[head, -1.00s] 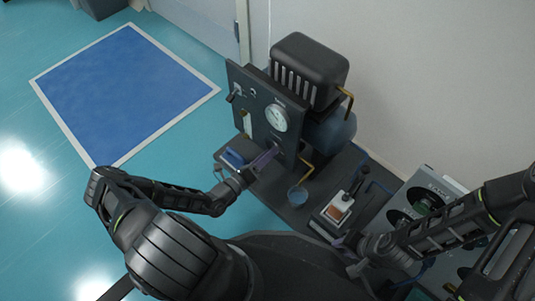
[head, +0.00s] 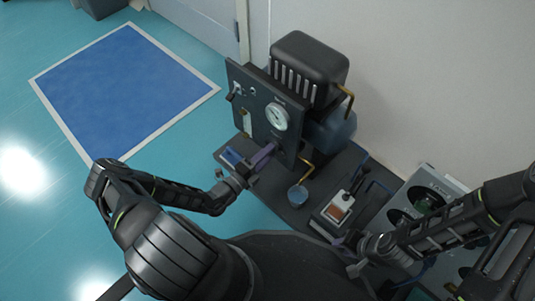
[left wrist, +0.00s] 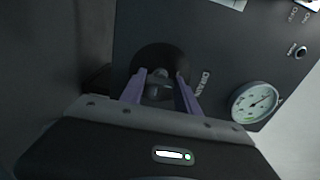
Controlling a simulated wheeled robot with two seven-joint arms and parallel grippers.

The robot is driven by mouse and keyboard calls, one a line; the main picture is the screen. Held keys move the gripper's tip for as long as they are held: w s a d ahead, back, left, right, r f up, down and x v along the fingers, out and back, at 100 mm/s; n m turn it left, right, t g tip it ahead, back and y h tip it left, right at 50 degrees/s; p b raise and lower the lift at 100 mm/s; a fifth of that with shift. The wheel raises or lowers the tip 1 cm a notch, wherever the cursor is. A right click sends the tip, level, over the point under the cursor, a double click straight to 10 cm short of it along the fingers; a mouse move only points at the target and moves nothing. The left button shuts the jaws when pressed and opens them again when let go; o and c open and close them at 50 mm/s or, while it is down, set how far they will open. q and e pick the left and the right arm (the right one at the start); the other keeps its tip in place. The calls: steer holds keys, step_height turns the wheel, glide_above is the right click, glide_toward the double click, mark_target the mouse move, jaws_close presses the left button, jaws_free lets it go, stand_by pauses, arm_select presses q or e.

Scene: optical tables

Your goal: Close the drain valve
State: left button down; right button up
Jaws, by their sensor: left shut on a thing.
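The drain valve (left wrist: 160,90) is a small grey handle on a round dark disc on the dark panel (left wrist: 225,55), beside the printed word DRAIN. My left gripper (left wrist: 162,78) has its two purple fingers around this handle and is shut on it. In the head view my left gripper (head: 266,154) reaches the lower part of the panel (head: 240,80), and its fingers hide the valve. My right gripper (head: 343,246) is low at the right of the base board, partly hidden, and its opening cannot be made out.
A round gauge (head: 277,118) is above the valve. A blue tank (head: 335,132) and black ribbed unit (head: 308,68) stand behind the panel. A blue floor mat (head: 125,90) is clear.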

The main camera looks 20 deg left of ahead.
arm_select(q)
steer(key=c, duration=0.9)
jaws_free()
steer(key=p+v, duration=0.2)
steer(key=v, duration=0.5)
steer(key=shift+s+a, duration=0.1)
steer(key=shift+s, duration=0.3)
